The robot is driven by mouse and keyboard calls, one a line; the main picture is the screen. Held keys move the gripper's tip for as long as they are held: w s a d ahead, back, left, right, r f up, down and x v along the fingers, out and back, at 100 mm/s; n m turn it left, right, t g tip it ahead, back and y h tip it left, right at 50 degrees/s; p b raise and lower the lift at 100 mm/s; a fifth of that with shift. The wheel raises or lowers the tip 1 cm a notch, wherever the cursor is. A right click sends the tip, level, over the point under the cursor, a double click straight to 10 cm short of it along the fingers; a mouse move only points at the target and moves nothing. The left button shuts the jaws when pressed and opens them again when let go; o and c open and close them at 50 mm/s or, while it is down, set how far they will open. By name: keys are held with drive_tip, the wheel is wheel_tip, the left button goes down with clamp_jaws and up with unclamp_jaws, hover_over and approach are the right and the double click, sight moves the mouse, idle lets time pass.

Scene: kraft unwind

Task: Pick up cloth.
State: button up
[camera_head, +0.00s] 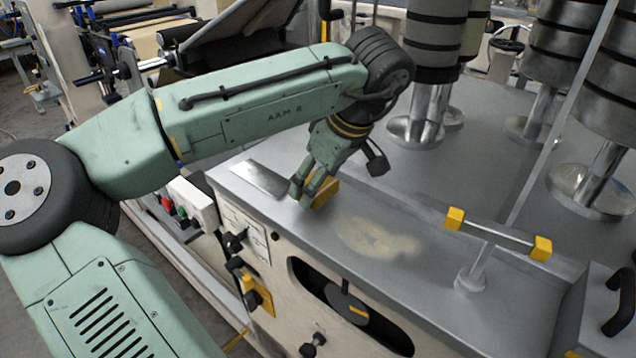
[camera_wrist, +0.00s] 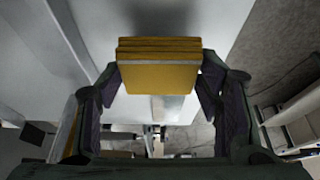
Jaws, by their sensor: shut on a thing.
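The cloth (camera_wrist: 158,77) is a folded yellow stack of several layers. In the wrist view it sits between the two fingers of my gripper (camera_wrist: 158,88), which are shut on its left and right sides. In the head view the yellow cloth (camera_head: 325,191) shows partly behind my gripper (camera_head: 312,190), close above the grey machine top near its front edge. The fingers hide part of the cloth there. I cannot tell whether the cloth touches the surface.
A pale dusty patch (camera_head: 377,238) lies on the machine top (camera_head: 420,195) to the right. A flat metal plate (camera_head: 261,179) lies to the left. Dark rollers (camera_head: 436,40) on metal posts stand behind.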

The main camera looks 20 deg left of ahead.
wheel_tip(320, 180, up, 2)
drive_tip(key=shift+r+p, duration=0.1)
drive_tip(key=shift+p, duration=0.35)
drive_tip(key=s+d, duration=0.3)
drive_tip(key=s, duration=1.2)
drive_tip(key=shift+s+d+r, duration=0.15)
drive_tip(key=shift+s+r, duration=0.2)
drive_tip(key=o, duration=0.5)
drive_tip(key=shift+c, duration=0.2)
drive_tip(key=c, duration=0.4)
drive_tip(key=shift+w, duration=0.1)
drive_tip(key=shift+c, duration=0.2)
